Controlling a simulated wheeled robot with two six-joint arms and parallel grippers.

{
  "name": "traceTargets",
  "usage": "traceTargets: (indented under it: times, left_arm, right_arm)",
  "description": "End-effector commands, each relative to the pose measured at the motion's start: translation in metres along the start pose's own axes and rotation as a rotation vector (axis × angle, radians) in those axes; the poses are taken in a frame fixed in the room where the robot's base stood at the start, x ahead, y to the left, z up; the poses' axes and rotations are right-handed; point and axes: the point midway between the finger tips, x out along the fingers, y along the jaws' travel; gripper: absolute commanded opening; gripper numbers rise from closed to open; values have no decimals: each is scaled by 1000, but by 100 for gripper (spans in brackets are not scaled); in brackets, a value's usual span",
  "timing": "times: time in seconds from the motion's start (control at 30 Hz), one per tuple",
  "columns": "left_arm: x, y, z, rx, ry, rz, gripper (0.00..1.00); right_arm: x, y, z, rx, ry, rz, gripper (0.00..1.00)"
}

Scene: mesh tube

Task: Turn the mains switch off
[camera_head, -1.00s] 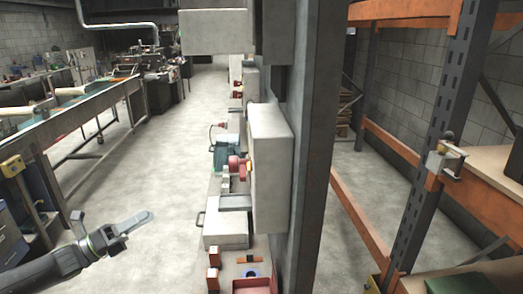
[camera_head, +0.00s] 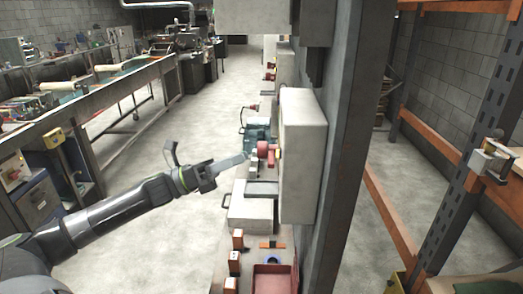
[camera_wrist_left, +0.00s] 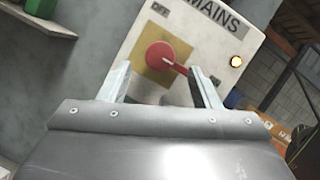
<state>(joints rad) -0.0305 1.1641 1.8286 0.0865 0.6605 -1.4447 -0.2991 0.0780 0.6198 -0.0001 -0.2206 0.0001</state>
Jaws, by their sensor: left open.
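The mains switch is a red rotary knob (camera_wrist_left: 165,57) with a lever, on a yellow plate (camera_wrist_left: 142,70). In the left wrist view its lever points right and slightly down, ending by my right-hand finger; I cannot tell if they touch. In the head view the red knob (camera_head: 268,151) sits on the left side of the grey box (camera_head: 303,155). My left gripper (camera_head: 238,161) is open just left of it, fingers toward the knob. My right gripper is out of view.
Below are a red bin (camera_head: 272,280) and small orange-topped blocks (camera_head: 237,240). A conveyor (camera_head: 100,105) runs at the left, with open floor between.

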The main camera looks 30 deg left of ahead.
Motion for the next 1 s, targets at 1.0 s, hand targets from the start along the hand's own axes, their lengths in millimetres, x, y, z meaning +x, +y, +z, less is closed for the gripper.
traceTargets:
  times: [1.0]
  left_arm:
    - [66,0,1,0,-2,1,57]
  right_arm:
    - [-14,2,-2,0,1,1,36]
